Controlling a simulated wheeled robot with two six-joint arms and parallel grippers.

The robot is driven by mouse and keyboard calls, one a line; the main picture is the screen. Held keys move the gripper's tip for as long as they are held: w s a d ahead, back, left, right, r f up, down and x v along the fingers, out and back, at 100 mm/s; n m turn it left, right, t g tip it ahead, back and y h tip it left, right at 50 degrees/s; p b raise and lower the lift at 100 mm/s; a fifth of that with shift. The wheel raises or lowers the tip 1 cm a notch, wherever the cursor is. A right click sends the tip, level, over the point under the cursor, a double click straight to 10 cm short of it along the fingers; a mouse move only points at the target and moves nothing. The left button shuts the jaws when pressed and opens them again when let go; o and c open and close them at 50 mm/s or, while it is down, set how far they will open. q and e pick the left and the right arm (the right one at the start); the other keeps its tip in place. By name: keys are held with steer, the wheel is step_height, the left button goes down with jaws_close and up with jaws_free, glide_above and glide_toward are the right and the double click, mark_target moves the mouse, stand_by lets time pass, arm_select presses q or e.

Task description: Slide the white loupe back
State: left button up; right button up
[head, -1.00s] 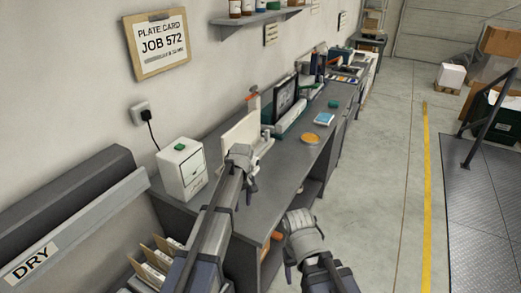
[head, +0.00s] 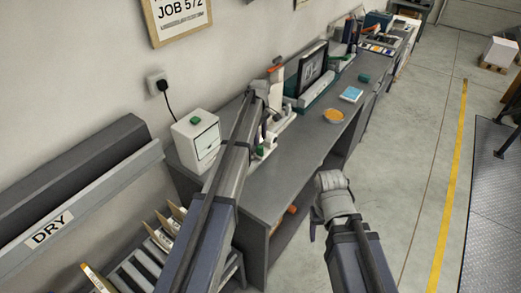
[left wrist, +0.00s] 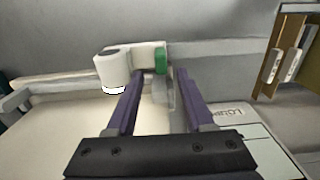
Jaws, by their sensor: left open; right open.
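The white loupe (left wrist: 118,66) shows in the left wrist view as a white arm with a round barrel at its left end and a green knob (left wrist: 161,61) at its right end. It sits over a pale rail running across the device. My left gripper (left wrist: 153,75) is open, its two purple fingers pointing at the knob end. The knob is between the fingertips in the picture, nearer the left one; contact cannot be told. In the head view my left gripper (head: 262,122) is over the bench, partly hiding the device. My right gripper (head: 316,222) is open in front of the bench.
A white box (head: 195,140) stands on the bench left of my left arm. A screen unit (head: 311,70), an orange dish (head: 334,115) and a blue pad (head: 351,94) are farther along. The bench front is clear; open floor lies right.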

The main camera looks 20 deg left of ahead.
mark_target(260, 146)
arm_select(q)
step_height(260, 146, down, 6)
steer(key=b, duration=0.5)
steer(key=shift+f, duration=0.1)
jaws_close()
steer(key=shift+s, duration=0.1)
stand_by(1.1)
